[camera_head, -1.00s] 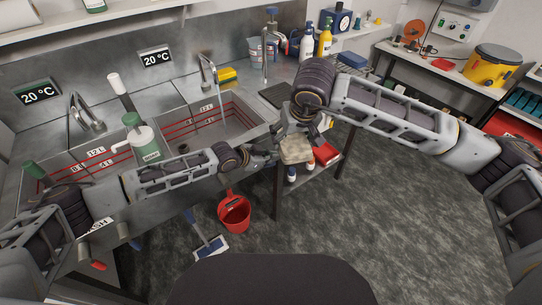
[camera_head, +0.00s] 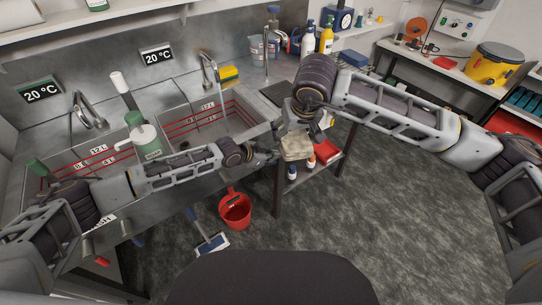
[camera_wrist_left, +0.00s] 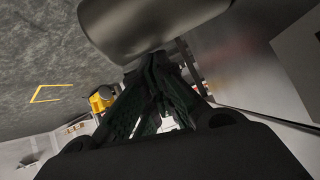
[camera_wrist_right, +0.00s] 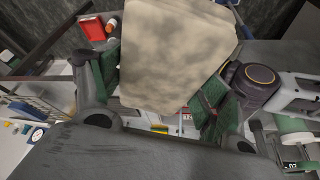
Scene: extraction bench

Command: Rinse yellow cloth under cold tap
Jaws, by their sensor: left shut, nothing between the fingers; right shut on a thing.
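A pale beige, mottled cloth (camera_head: 297,147) hangs in front of the sink's right end; it fills the top of the right wrist view (camera_wrist_right: 175,55). My right gripper (camera_wrist_right: 160,95) is shut on it, with a finger at either side. My left gripper (camera_head: 270,156) is shut and empty, close to the left of the cloth; its dark fingers meet in the left wrist view (camera_wrist_left: 158,95). A tap (camera_head: 208,68) stands behind the right basin (camera_head: 240,115) and another tap (camera_head: 88,112) behind the left one. Both displays read 20 °C. I cannot tell which tap is cold.
A yellow sponge (camera_head: 229,74) lies behind the right basin. A green-capped bottle (camera_head: 146,142) stands by the left basin, partly behind my left arm. A red bucket (camera_head: 236,211) is on the floor. Bottles and a red box (camera_head: 326,152) are on a low shelf.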

